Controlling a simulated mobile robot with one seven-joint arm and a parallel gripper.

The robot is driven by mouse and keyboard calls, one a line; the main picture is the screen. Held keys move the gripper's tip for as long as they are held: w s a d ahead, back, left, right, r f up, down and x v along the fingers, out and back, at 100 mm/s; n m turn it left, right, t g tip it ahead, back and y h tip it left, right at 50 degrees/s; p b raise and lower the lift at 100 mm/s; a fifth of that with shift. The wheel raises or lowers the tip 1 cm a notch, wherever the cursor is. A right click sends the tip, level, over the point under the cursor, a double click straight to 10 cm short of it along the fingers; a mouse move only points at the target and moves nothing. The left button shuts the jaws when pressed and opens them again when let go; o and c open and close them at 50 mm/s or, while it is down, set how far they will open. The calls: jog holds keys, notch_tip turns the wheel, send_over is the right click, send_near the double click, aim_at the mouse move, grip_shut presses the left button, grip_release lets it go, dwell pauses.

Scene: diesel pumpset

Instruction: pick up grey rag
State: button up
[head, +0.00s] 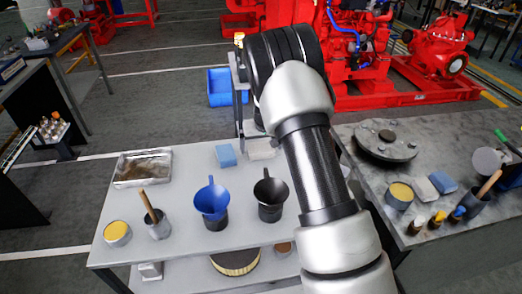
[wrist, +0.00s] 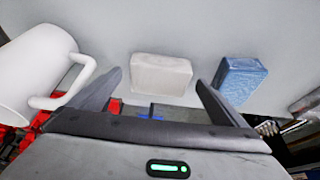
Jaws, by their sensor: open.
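The grey rag is a pale, folded block. It lies on the light grey table in the head view (head: 261,149), partly beside my arm. In the wrist view the grey rag (wrist: 162,73) appears between my fingertips in the picture. My gripper (wrist: 159,84) is open and empty, with one finger on each side of the rag's outline. I cannot tell the remaining distance to it. In the head view my gripper is hidden behind my arm.
A blue block-like rag (wrist: 240,79) lies beside the grey one, also in the head view (head: 226,155). A white mug (wrist: 38,70) is close on the wrist view's left. Blue funnel (head: 212,202), dark funnel (head: 270,195) and metal tray (head: 143,168) share the table.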

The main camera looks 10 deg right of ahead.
aim_at(262, 148)
jog(key=shift+x, duration=0.75)
jog(key=c, duration=1.2)
notch_tip(262, 148, up, 10)
jog(key=shift+r, duration=0.1)
jog(key=shift+c, duration=0.2)
